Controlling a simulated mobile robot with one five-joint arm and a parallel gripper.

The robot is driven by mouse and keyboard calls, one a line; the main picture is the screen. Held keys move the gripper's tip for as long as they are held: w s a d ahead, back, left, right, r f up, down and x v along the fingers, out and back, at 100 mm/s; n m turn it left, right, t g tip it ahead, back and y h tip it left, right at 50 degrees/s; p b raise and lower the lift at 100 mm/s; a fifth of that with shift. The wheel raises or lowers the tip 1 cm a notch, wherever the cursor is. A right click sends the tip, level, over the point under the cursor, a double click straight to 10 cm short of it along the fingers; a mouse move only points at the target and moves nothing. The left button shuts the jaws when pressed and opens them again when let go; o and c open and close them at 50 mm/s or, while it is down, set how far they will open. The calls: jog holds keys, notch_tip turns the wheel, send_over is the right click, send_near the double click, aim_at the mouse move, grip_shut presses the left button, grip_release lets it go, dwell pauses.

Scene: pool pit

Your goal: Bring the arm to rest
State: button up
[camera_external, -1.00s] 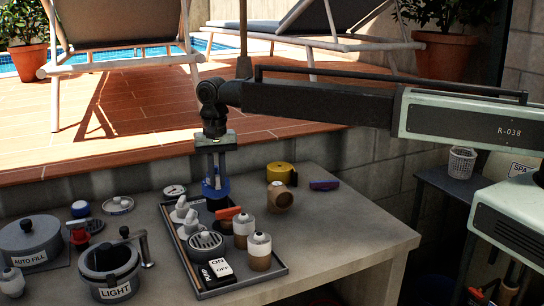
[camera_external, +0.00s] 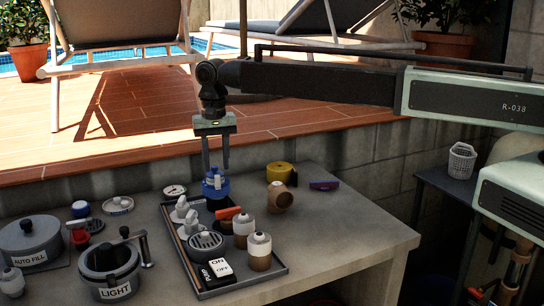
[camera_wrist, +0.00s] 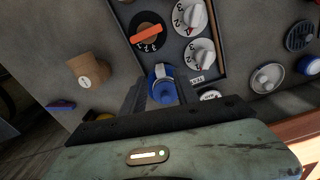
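My gripper (camera_external: 216,167) hangs straight down over the tray (camera_external: 262,283) on the stone counter, with its two fingers apart. Its tips are just above a blue valve-like piece (camera_external: 215,187) at the tray's far end. The wrist view shows the blue piece (camera_wrist: 163,87) between the lines of the two fingers, and nothing is gripped. My arm stretches in from the right, almost level, high over the counter.
The tray also holds white-handled knobs, a red-handled part (camera_external: 228,213), two capped bottles (camera_external: 259,250) and an ON/OFF switch (camera_external: 216,271). A yellow tape roll (camera_external: 280,173) and brown fitting (camera_external: 279,200) lie right of it. Pots (camera_external: 109,272) stand left.

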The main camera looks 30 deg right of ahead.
notch_tip(320, 180, up, 3)
jog(key=shift+r+p, duration=0.1)
jog(key=shift+p, duration=0.75)
